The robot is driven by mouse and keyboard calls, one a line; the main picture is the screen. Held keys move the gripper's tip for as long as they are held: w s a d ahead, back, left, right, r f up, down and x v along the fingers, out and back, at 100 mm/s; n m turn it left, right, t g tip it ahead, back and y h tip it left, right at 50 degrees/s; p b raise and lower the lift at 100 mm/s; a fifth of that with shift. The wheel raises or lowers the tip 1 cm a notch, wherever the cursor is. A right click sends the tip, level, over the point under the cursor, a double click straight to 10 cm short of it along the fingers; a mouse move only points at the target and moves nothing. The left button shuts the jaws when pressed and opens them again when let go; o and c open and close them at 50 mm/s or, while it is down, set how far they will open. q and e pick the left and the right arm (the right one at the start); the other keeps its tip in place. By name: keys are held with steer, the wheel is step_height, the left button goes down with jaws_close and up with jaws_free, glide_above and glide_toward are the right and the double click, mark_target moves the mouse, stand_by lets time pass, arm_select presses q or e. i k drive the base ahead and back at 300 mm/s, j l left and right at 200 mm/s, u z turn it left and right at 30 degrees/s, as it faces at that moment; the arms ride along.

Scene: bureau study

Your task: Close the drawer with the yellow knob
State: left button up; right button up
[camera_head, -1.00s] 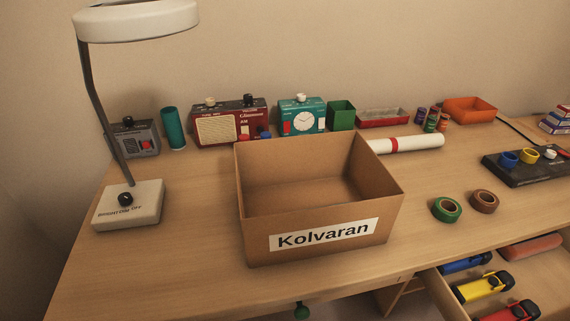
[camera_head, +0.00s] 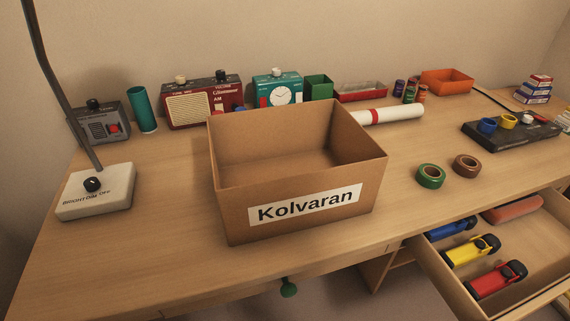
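An open drawer (camera_head: 450,285) juts out from under the desk at the lower right. Its front face and any yellow knob are not visible. Inside lie a blue-and-black item (camera_head: 450,229), a yellow-and-black item (camera_head: 468,250), a red-and-black item (camera_head: 494,280) and a reddish-brown roll (camera_head: 512,209). A green knob (camera_head: 288,287) shows under the desk's front edge, left of the open drawer. Neither of my grippers is in view.
A cardboard box (camera_head: 300,215) labelled "Kolvaran" stands on the desk (camera_head: 180,260). Green tape (camera_head: 431,176) and brown tape (camera_head: 466,166) lie right of it. A lamp base (camera_head: 95,192) stands at left. Radios, a clock and small boxes line the back.

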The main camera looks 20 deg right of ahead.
mark_target(539, 239)
steer(key=z, duration=2.6)
